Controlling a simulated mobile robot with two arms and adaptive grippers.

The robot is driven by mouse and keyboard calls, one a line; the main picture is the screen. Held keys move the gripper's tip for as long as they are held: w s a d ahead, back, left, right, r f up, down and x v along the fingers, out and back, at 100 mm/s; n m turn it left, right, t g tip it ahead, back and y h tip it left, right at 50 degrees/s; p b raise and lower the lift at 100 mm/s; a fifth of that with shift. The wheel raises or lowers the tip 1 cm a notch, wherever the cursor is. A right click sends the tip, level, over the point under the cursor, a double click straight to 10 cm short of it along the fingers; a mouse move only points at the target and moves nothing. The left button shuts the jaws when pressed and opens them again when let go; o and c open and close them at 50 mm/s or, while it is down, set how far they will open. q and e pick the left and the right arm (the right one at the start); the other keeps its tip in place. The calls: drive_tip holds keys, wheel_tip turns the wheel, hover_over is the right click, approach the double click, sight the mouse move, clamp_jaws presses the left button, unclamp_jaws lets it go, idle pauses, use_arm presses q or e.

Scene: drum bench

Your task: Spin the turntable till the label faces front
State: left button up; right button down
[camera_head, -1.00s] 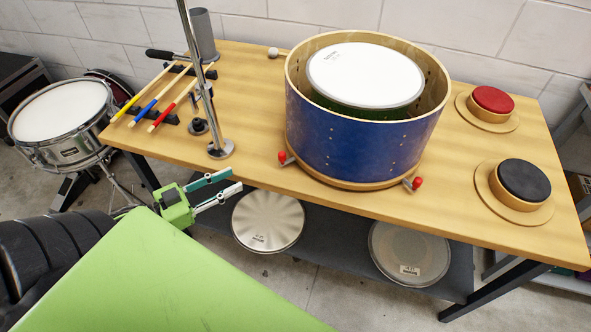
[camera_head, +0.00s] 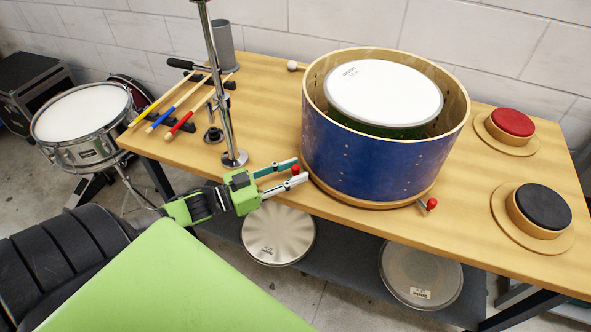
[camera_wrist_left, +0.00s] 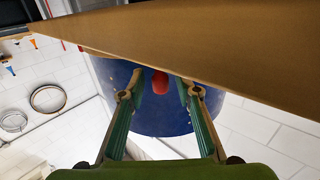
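A big blue drum shell (camera_head: 372,155) with a pale wooden rim stands on the wooden bench, on a round wooden base (camera_head: 385,203) that looks like the turntable. A smaller drum with a white head (camera_head: 384,92) sits inside it. Two red knobs are at the base: the left knob (camera_head: 295,169) and the right knob (camera_head: 432,204). My left gripper (camera_head: 290,172) is open at the left knob, which shows between its fingers in the wrist view (camera_wrist_left: 160,83). No label shows on the shell's visible side. My right gripper is not in view.
A chrome stand (camera_head: 228,120) rises from the bench behind my left gripper. Sticks with coloured ends (camera_head: 180,118) lie on a rack at the left. A red pad (camera_head: 512,122) and a black pad (camera_head: 543,205) are at the right. Two drum heads lie on the shelf below.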

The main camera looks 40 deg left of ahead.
use_arm(q)
drive_tip(key=shift+w+d, duration=0.25)
drive_tip(key=shift+w, duration=0.25)
clamp_jaws()
drive_tip(key=shift+d, duration=0.1)
